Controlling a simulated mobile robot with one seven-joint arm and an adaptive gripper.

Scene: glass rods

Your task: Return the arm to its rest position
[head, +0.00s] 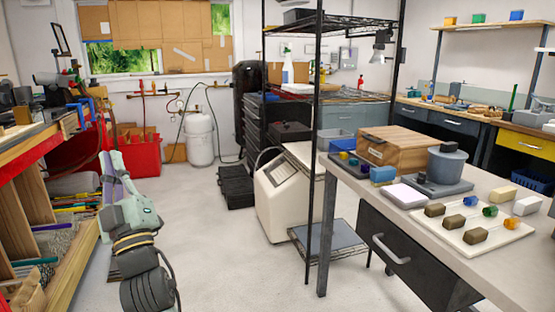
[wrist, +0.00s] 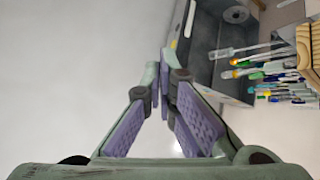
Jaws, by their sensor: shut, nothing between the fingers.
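My arm stands at the lower left in the head view, reaching up beside the wooden shelf. My gripper (head: 112,160) is pale green with purple finger pads, raised above the floor next to the shelf's front. In the wrist view my gripper (wrist: 164,82) has its fingertips together, with nothing held between them. Several glass rods (wrist: 262,70) with coloured ends lie at the right of the wrist view, apart from the fingers.
The wooden shelf (head: 62,262) with rods is close on the arm's left. A red cabinet (head: 134,160) and white tank (head: 199,140) are at the back. The middle floor (head: 222,255) is clear.

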